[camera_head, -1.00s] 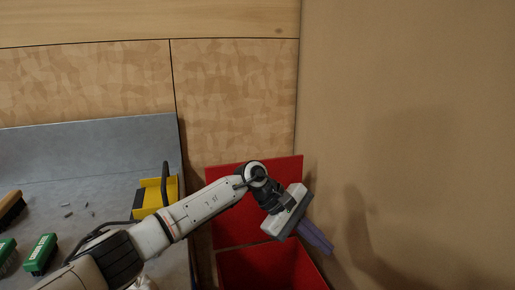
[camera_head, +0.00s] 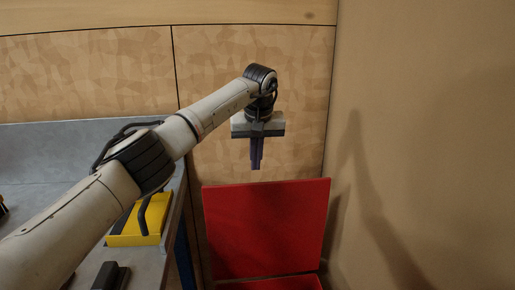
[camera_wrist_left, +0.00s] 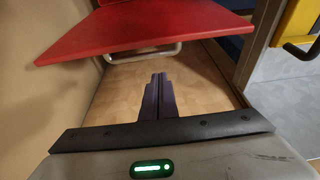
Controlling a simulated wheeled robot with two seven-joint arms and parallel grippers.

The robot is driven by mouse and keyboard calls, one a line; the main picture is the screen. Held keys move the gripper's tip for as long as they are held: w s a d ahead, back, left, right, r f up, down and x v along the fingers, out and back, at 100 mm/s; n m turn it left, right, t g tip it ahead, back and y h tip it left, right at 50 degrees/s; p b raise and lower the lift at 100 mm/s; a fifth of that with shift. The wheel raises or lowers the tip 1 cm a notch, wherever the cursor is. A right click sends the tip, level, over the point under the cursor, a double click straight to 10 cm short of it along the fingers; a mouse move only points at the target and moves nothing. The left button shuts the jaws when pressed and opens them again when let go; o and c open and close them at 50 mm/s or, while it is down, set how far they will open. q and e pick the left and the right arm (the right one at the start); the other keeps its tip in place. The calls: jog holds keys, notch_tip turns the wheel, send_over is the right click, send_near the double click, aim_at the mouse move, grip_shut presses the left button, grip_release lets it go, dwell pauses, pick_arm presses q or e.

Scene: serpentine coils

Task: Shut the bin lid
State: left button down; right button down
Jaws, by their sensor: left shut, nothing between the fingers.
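The red bin lid (camera_head: 268,228) stands open and upright in the head view, near the wood-panelled wall. A strip of the red bin (camera_head: 270,284) shows below it at the bottom edge. My left gripper (camera_head: 256,167) points down above the lid's top edge, with its purple fingers shut and empty. In the left wrist view the lid (camera_wrist_left: 150,25) spans the top, and the gripper's fingertips (camera_wrist_left: 159,78) show below it, apart from its edge. I cannot tell the exact depth gap to the lid in the head view. My right gripper is not in view.
A grey bench (camera_head: 60,150) is at the left, with a yellow dustpan-like object (camera_head: 140,225) near its right end and a dark block (camera_head: 111,277) in front. A brown wall (camera_head: 430,150) closes the right side. A wood-panelled wall (camera_head: 90,75) stands behind.

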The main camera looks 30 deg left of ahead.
pick_arm(q)
jog(key=shift+x, duration=1.2)
jog(key=shift+s+d+f, duration=0.1)
jog(key=shift+s+d, duration=0.05)
jog(key=shift+d, duration=0.1)
jog(key=shift+s+d, duration=0.5)
jog(key=shift+s, duration=0.2)
jog(key=shift+s+d, duration=0.55)
jog(key=shift+s, duration=0.15)
